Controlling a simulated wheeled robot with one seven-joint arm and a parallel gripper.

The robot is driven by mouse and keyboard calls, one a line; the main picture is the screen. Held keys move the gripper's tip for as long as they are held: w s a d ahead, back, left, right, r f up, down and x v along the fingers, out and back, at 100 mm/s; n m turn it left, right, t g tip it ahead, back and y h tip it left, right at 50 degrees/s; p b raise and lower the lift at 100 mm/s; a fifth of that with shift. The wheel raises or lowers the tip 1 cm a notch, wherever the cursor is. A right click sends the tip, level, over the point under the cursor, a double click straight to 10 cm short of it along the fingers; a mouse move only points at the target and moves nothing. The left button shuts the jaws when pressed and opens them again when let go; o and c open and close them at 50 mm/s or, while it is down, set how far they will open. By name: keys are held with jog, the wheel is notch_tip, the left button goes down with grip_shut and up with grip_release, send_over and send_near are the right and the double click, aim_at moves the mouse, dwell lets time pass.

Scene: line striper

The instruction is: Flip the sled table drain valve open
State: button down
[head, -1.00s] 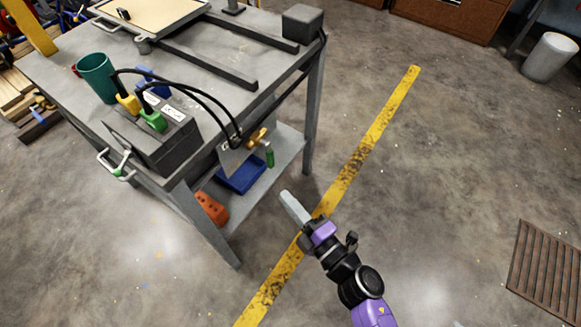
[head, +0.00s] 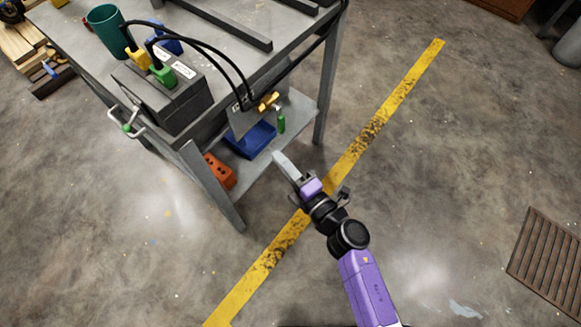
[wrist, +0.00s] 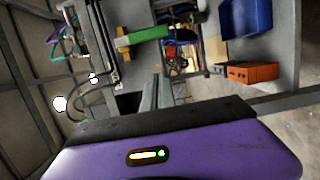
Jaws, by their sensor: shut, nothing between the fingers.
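The drain valve has a brass body (head: 266,102) under the table's right edge, beside a grey plate. Its green lever (head: 281,124) hangs downward below the brass in the head view. The green lever (wrist: 142,36) also shows in the wrist view, lying sideways above my fingers. My gripper (head: 280,158) is shut and empty, in front of the valve and apart from the lever. The fingers (wrist: 149,95) appear as a narrow grey pair in the wrist view.
A grey steel table (head: 270,38) carries a dark box with black hoses. On its lower shelf (head: 290,112) are a blue tray (head: 250,140) and an orange block (head: 219,171). A table leg (head: 328,90) stands right of the valve.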

aim_at(281, 121)
jog(key=w, duration=0.6)
jog(key=shift+w+a+b, duration=0.2)
jog(key=shift+w+b, duration=0.15)
jog(key=shift+w, duration=0.05)
